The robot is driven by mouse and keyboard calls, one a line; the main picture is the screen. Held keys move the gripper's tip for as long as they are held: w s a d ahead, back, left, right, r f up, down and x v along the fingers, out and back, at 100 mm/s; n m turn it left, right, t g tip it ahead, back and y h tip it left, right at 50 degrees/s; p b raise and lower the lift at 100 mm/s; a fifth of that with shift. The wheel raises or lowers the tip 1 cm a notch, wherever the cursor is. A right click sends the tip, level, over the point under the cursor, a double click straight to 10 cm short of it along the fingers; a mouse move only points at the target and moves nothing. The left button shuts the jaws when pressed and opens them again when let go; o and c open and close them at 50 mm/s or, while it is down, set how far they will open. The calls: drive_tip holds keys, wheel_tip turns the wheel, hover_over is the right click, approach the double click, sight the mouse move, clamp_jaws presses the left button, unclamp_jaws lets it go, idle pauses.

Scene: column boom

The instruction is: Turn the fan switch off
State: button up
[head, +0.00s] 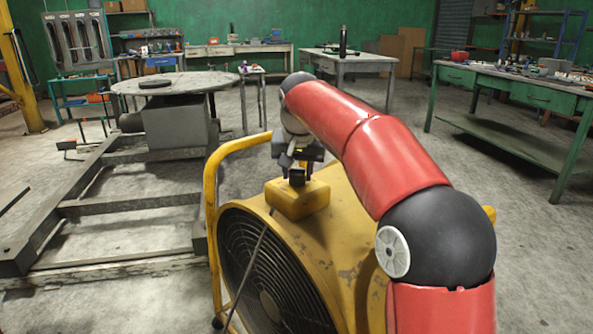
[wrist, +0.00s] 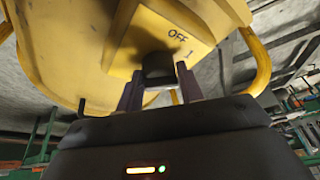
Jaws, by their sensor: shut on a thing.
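A yellow drum fan (head: 330,240) with a dark front grille stands on the floor in the head view, just in front of me. A yellow switch box (head: 297,199) sits on top of it. In the wrist view the switch box (wrist: 165,40) carries the marks "OFF" and "I" beside a dark switch knob (wrist: 158,64). My gripper (head: 297,172) is above the box, and in the wrist view its two fingers (wrist: 159,84) are shut on the knob, one on each side. The knob's exact pointing direction cannot be told.
A yellow tube frame (head: 210,190) rises at the fan's left side. A metal frame with a round table (head: 175,83) stands left. Open concrete floor (head: 540,240) lies to the right.

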drive_tip(key=n, duration=0.2)
drive_tip(key=n+y, duration=0.2)
drive_tip(key=n, duration=0.1)
drive_tip(key=shift+w+d+n+g, duration=0.1)
drive_tip(key=shift+d+n+g, duration=0.2)
drive_tip(key=n, duration=0.2)
drive_tip(key=n+g+y, duration=0.1)
drive_tip(key=n, duration=0.2)
drive_tip(key=shift+w+y, duration=0.1)
drive_tip(key=shift+y, duration=0.2)
drive_tip(key=shift+n+g, duration=0.3)
drive_tip(key=o, duration=1)
drive_tip(key=shift+c, duration=0.2)
drive_tip(key=v, duration=0.7)
drive_tip(key=shift+d+r, duration=0.15)
drive_tip(key=shift+r, duration=0.15)
